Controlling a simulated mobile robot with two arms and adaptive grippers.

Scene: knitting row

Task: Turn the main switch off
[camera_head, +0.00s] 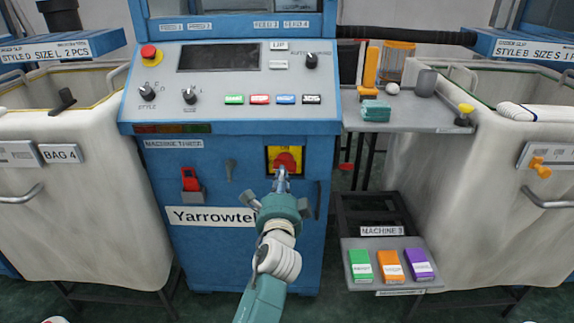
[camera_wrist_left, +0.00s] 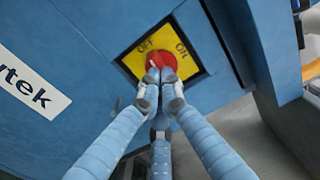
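The main switch (camera_head: 285,158) is a red rotary knob on a yellow plate, on the front of the blue machine. In the left wrist view the red knob (camera_wrist_left: 174,64) shows beyond the fingertips, with OFF printed at its upper left and ON at its upper right. My left gripper (camera_head: 282,174) is at the knob; in the left wrist view its fingertips (camera_wrist_left: 160,76) are close together, with the red handle between them. The fingers cover much of the handle, so its exact angle is hard to tell.
A red padlock-like tag (camera_head: 191,182) hangs left of the switch. The control panel (camera_head: 230,88) with an emergency button (camera_head: 151,53) juts out above. A grey shelf (camera_head: 425,118) is at right. White bins (camera_head: 70,210) stand on both sides.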

